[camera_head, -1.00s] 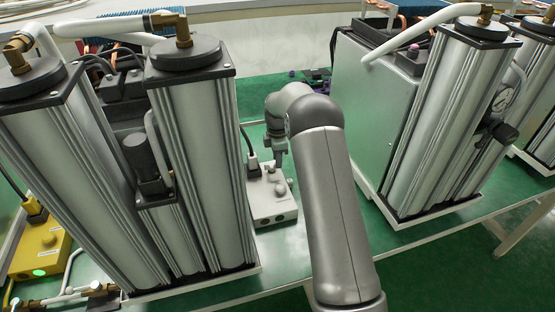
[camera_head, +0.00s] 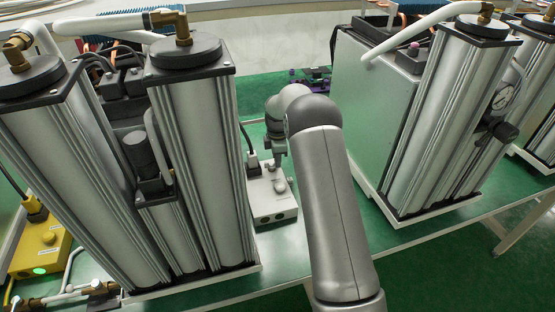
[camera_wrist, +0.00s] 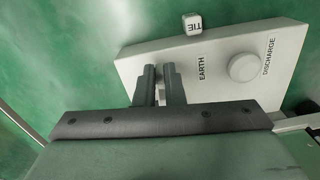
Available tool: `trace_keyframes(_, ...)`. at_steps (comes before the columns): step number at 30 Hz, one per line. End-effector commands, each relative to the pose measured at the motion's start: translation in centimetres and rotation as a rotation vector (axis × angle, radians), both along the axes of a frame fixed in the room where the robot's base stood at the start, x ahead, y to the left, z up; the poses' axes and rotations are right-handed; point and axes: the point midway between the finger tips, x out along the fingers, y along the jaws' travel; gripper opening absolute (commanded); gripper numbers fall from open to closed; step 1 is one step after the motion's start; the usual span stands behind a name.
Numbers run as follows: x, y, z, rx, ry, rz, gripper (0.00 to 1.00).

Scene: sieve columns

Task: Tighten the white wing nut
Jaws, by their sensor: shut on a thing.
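A white box (camera_head: 275,212) stands on the green bench between the tall column units. The wrist view shows its top face (camera_wrist: 215,82), lettered EARTH and DISCHARGE. My gripper (camera_head: 277,165) is over the rear part of this box. In the wrist view its two dark fingers (camera_wrist: 160,80) point at the box beside the word EARTH, with a narrow gap at their tips. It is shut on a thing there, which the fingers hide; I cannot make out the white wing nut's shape. A round white knob (camera_wrist: 243,67) sits on the box near DISCHARGE, apart from the fingers.
A small white cube marked TIE (camera_wrist: 192,24) is at the box's edge. A tall column unit (camera_head: 205,160) stands close on the left and a metal cabinet (camera_head: 375,110) on the right. A yellow box (camera_head: 40,248) is at far left. Bare green bench lies before the white box.

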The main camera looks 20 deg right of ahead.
Motion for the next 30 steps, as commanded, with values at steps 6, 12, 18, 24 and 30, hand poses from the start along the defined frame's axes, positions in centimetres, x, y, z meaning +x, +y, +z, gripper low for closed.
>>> trace_keyframes(6,-0.3,0.1,-0.2,0.001,0.0,-0.116,0.0)
trace_keyframes(12,-0.6,0.2,-0.2,0.001,-0.001,-0.289,0.0)
trace_keyframes(18,-0.9,0.4,-0.2,0.0,-0.001,-0.48,0.0)
trace_keyframes(24,-1.2,0.7,-0.2,0.001,0.0,-0.669,0.0)
trace_keyframes(30,-1.5,1.0,-0.1,0.001,0.0,-0.86,0.0)
